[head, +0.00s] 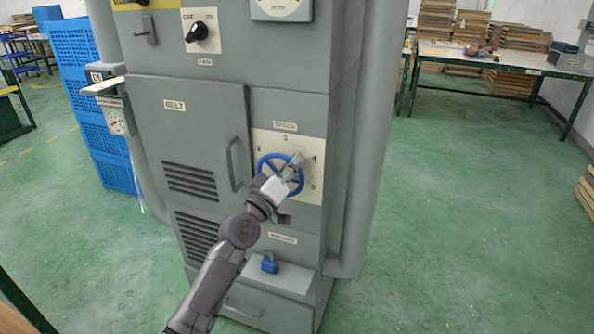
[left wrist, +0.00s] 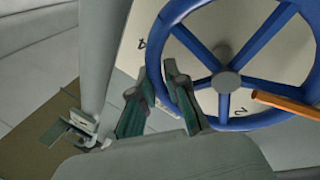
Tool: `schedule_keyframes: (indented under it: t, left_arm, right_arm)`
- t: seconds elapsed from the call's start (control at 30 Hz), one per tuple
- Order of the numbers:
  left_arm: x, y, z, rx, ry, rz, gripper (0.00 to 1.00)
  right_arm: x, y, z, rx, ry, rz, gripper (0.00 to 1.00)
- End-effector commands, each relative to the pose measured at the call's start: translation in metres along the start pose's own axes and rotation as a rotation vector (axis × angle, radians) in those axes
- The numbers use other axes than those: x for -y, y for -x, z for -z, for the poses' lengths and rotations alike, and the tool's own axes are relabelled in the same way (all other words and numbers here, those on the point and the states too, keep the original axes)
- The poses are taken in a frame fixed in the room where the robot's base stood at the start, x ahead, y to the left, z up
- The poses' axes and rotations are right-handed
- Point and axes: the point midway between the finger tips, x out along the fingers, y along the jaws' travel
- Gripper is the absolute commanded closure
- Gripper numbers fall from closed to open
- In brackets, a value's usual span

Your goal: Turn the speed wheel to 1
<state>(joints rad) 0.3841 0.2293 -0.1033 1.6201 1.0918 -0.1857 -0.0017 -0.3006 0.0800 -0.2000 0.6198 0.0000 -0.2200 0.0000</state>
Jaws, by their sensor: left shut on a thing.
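The speed wheel (head: 264,164) is a blue spoked handwheel on a pale numbered panel (head: 315,143) of the grey cabinet. In the head view its panel shows a 4 at upper right and a 5 at lower right. My left gripper (head: 293,166) is shut on the wheel's rim at its right side, hiding part of it. In the left wrist view the fingers (left wrist: 158,97) are at the rim of the wheel (left wrist: 279,20). An orange bar (left wrist: 285,103) sticks out at the rim near the printed 2. The 1 cannot be read. My right gripper is not in view.
A belt door (head: 195,130) with a vertical handle is left of the wheel. A black fan knob (head: 198,31) is above. Blue crates (head: 75,60) stand at left, a table (head: 510,65) at back right.

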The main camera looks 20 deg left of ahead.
Motion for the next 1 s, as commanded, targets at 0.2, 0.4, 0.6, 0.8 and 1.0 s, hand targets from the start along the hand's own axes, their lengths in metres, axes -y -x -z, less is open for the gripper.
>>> schedule_keyframes:
  t: [0.2, 0.4, 0.6, 0.8, 1.0]
  left_arm:
    - [0.0005, 0.0, 0.0072, -0.04, 0.099, 0.003, 1.0]
    - [0.0012, 0.0001, 0.0098, -0.056, 0.141, 0.005, 1.0]
    - [0.0016, 0.0002, 0.0108, -0.061, 0.154, 0.006, 1.0]
    - [0.0016, 0.0002, 0.0112, -0.062, 0.154, 0.006, 1.0]
    - [0.0016, 0.0002, 0.0111, -0.062, 0.154, 0.006, 0.67]
  right_arm:
    - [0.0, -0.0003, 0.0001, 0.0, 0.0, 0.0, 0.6]
    - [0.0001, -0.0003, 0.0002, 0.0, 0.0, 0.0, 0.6]
    - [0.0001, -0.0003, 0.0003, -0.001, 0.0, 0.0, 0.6]
    - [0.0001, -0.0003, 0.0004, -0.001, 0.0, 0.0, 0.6]
    - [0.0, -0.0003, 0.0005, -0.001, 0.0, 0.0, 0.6]
